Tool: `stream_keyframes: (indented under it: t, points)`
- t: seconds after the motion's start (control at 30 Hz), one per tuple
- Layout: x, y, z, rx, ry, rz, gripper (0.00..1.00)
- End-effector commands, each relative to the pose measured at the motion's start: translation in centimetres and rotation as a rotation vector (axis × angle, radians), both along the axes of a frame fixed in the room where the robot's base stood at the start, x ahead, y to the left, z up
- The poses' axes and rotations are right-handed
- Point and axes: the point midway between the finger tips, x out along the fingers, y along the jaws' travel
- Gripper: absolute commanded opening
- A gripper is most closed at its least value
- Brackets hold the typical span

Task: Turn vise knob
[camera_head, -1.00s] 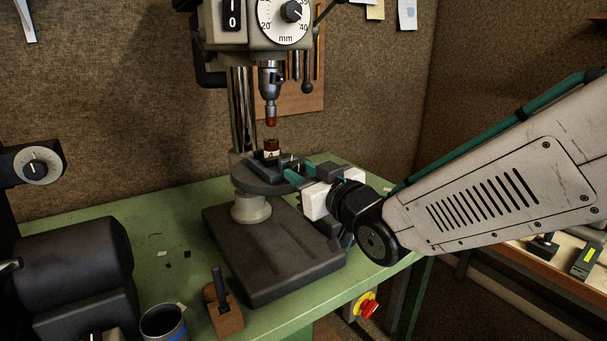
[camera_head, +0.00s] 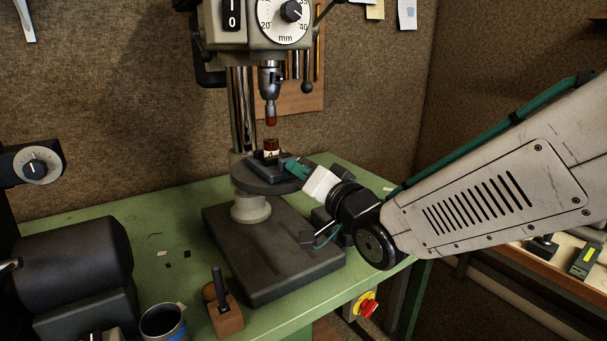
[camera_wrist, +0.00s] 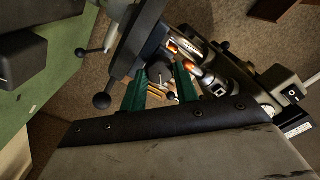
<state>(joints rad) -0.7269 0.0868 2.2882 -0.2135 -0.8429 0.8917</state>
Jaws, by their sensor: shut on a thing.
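The small dark vise (camera_head: 264,170) sits on the round table of the drill press and holds an upright reddish-brown piece (camera_head: 271,145). My gripper (camera_head: 297,168) reaches in from the right, its teal fingers at the vise's right end. In the wrist view, the two teal fingers (camera_wrist: 160,88) stand on either side of a dark rounded part, apparently the vise knob (camera_wrist: 157,72). The gripper is shut on it. In the head view the fingers hide the knob.
The drill chuck (camera_head: 269,80) with a red-tipped tool hangs just above the held piece. The press's dark base (camera_head: 270,255) lies below my wrist. A wooden block (camera_head: 226,318) and a cup (camera_head: 163,322) stand at the front of the green bench (camera_head: 100,220).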

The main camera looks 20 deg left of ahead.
Motion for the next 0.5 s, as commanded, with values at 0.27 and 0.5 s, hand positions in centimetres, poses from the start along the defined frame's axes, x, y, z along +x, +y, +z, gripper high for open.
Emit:
stream_keyframes:
  t: [0.27, 0.5]
  points:
    - [-0.01, 0.00, -0.07, 0.171, 0.200, -0.001, 0.07]
    - [-0.01, 0.01, -0.11, 0.318, 0.373, -0.001, 0.07]
